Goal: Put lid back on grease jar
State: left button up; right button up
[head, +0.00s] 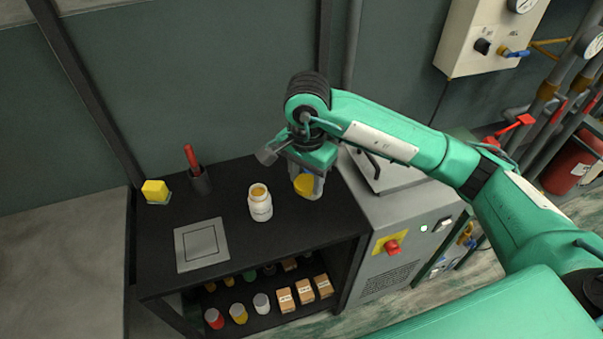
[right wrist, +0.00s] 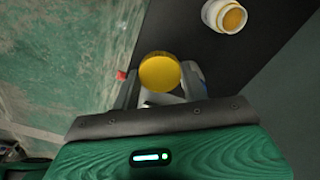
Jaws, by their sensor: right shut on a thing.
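The white grease jar (head: 260,203) stands upright and open on the black bench, with yellow-brown grease showing in its mouth. It also shows at the top of the right wrist view (right wrist: 226,15). My right gripper (head: 307,190) is shut on the round yellow lid (head: 304,185) and holds it to the right of the jar, apart from it. In the right wrist view the lid (right wrist: 160,72) sits between the fingertips, its flat face towards the camera. My left gripper is not in view.
The black bench (head: 225,205) also carries a grey square plate (head: 201,245), a yellow block (head: 156,191) and a dark cup (head: 200,180) with a red-handled tool. Small jars and boxes (head: 305,291) fill the shelf below. A grey machine (head: 385,250) stands at the right.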

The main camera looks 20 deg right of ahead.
jog(key=s+d+f+n, duration=0.4)
jog(key=d+f+n, duration=0.2)
jog(key=n, duration=0.4)
jog(key=shift+s+d+f+n, duration=0.15)
jog(key=shift+s+f+n, duration=0.15)
jog(key=shift+s+n, duration=0.1)
